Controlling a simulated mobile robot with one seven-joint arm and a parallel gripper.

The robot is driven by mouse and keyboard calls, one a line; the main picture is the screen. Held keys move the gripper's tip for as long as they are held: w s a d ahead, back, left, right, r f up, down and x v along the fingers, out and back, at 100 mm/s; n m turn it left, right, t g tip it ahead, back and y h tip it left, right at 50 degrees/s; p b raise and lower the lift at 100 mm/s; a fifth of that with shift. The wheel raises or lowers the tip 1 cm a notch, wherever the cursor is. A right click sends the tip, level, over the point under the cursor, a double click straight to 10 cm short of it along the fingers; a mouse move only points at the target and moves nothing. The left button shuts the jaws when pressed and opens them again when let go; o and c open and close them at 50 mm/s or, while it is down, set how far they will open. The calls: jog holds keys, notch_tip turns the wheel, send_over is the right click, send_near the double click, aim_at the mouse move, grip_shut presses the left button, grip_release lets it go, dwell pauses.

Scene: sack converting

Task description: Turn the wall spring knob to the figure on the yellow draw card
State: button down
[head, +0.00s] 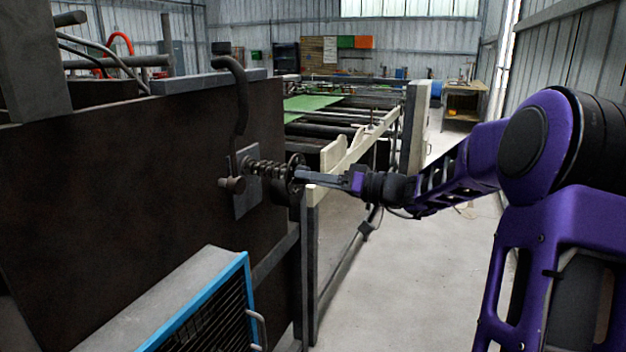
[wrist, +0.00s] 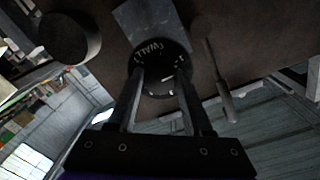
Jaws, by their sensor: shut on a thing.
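The wall spring knob is a dark round disc (head: 294,166) at the outer end of a coiled spring (head: 267,169), which stands out from a grey plate (head: 246,203) on the dark brown panel. In the wrist view the knob's black face (wrist: 160,57) shows pale lettering that reads as WALL upside down, and small pale marks lower down too blurred to read. My gripper (head: 300,177) is shut on the knob, reaching it from the right; in the wrist view its two fingers (wrist: 160,79) lie on either side of the face. I cannot make out a yellow draw card in either view.
A bent dark lever (head: 241,95) rises just above the spring, and a short peg (head: 232,184) sticks out beside it. A blue-edged guard box (head: 205,290) stands below. A cream machine frame (head: 345,150) lies behind my gripper. The floor at centre right (head: 400,290) is clear.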

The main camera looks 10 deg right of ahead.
jog(key=shift+w+d+r+m+g+y+p, duration=0.15)
jog(key=shift+m+p, duration=1.75)
jog(key=shift+m, duration=2.55)
jog(key=shift+s+a+m+g+y+p, duration=0.1)
jog(key=shift+m+g+y+p, duration=0.15)
jog(key=shift+m+p, duration=2.95)
jog(key=shift+w+d+r+m+g+y+p, duration=0.15)
jog(key=shift+m+p, duration=0.5)
jog(key=shift+m, duration=5)
jog(key=shift+c, duration=1.6)
grip_release()
jog(key=shift+s, duration=0.1)
